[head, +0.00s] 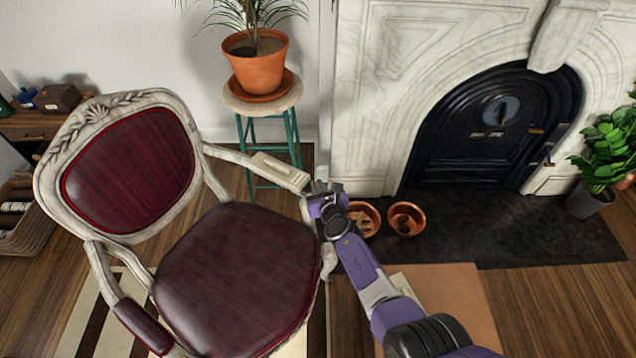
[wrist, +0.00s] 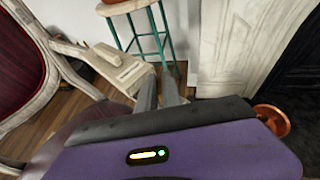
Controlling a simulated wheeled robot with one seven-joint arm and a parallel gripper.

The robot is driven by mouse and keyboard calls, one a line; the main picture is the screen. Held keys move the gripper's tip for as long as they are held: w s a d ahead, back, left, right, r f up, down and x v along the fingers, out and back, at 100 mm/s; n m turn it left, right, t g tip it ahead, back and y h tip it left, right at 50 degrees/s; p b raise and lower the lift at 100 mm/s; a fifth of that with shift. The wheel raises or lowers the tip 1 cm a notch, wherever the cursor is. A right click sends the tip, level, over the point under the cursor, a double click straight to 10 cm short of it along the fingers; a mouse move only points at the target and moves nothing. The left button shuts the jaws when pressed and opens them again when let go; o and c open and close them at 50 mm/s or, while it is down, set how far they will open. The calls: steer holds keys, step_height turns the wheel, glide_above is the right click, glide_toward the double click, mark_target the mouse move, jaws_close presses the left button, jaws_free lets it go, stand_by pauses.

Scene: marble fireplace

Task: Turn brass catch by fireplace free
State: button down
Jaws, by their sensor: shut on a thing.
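A black arched fireplace cover (head: 480,150) stands in the white marble surround. A small brass piece (head: 536,131) shows at its right side, and a second (head: 548,164) sits just below; I cannot tell which is the catch. My gripper (head: 318,190) is far left of them, at the front end of the chair's near-fireplace arm (head: 235,155).
The burgundy chair (head: 240,270) fills the left. A cream block-like piece (head: 280,170) lies along its arm. A plant stand (head: 262,103) is behind. Terracotta pots (head: 406,218) sit on the dark hearth (head: 480,225). A leafy plant (head: 606,150) stands right of the fireplace.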

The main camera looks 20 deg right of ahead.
steer(key=shift+a+m+g+h+p, duration=0.1)
steer(key=shift+m+g+h+p, duration=0.2)
steer(key=shift+m+h+p, duration=0.65)
steer(key=m+h+b, duration=0.1)
steer(key=m+g+h+b, duration=0.1)
steer(key=m+h+b, duration=0.1)
steer(key=shift+w+f+h, duration=0.1)
steer(key=shift+f+h, duration=0.15)
steer(key=shift+f, duration=0.05)
steer(key=m+g+h+b, duration=0.2)
steer(key=m+h+b, duration=0.1)
steer(key=b, duration=0.3)
steer(key=shift+m+h, duration=0.25)
steer(key=shift+h, duration=0.05)
steer(key=shift+r+m+g+h+b, duration=0.2)
steer(key=shift+m+g+h+b, duration=0.2)
steer(key=shift+m+g+b, duration=0.4)
steer(key=shift+r, duration=0.1)
steer(key=c, duration=1.5)
jaws_free()
steer(key=shift+r, duration=0.1)
